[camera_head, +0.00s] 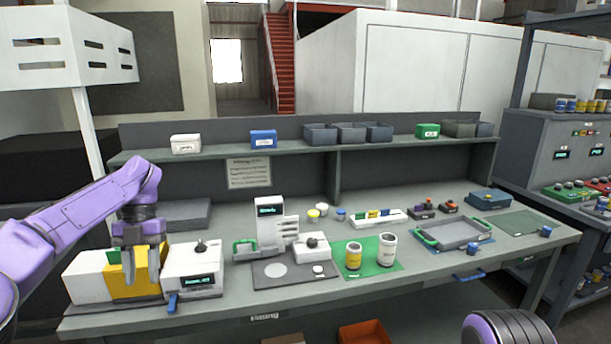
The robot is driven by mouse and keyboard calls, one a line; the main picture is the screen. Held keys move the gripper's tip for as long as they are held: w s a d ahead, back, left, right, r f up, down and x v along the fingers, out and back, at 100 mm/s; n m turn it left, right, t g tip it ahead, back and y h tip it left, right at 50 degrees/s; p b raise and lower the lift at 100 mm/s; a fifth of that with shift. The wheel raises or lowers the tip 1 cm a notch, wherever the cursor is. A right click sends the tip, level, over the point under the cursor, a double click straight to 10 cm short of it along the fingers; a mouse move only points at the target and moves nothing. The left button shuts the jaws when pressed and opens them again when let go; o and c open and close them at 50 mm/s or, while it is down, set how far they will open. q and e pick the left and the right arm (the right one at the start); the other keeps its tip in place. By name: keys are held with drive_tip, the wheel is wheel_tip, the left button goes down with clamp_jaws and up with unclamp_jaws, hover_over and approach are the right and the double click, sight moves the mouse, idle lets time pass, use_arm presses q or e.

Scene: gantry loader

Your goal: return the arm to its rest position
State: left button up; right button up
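My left arm comes in from the left. Its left gripper (141,277) points down in front of the yellow section (120,285) of a white bench device. Its two fingers are apart, with yellow surface showing between them. I see nothing held; whether the fingers touch the device I cannot tell. A rounded dark and purple part at the lower right edge seems to be of my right arm; the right gripper is not in view.
The grey workbench (330,300) carries a white device with a display (195,272), a dispenser (268,225), two cans on a green mat (370,268) and a grey tray (452,234). A shelf (225,148) with bins runs behind. Free bench surface lies along the front edge.

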use_arm(q)
drive_tip(key=s+f+m+t+y, duration=0.3)
drive_tip(key=f+m+t+y, duration=0.3)
drive_tip(key=f+m, duration=0.65)
drive_tip(key=s+f+m+t+y, duration=0.3)
drive_tip(key=f+m+t+y, duration=0.4)
drive_tip(key=f, duration=1)
drive_tip(key=s+d+f+m+g+h, duration=0.1)
drive_tip(key=s+f+m+h, duration=0.2)
drive_tip(key=s, duration=0.6)
drive_tip(key=s+d+f+m+g+h, duration=0.1)
drive_tip(key=s+f+m+g+h, duration=0.1)
drive_tip(key=s, duration=0.8)
drive_tip(key=s+d+f+m+g+h, duration=0.1)
drive_tip(key=s+f+m+g+h, duration=0.1)
drive_tip(key=s+f+m+h, duration=0.2)
drive_tip(key=s+f+m, duration=0.1)
drive_tip(key=s+m, duration=0.2)
drive_tip(key=s, duration=0.3)
drive_tip(key=shift+d+f, duration=0.25)
drive_tip(key=shift+d, duration=0.1)
drive_tip(key=shift+w+m, duration=0.1)
drive_tip(key=shift+m, duration=0.15)
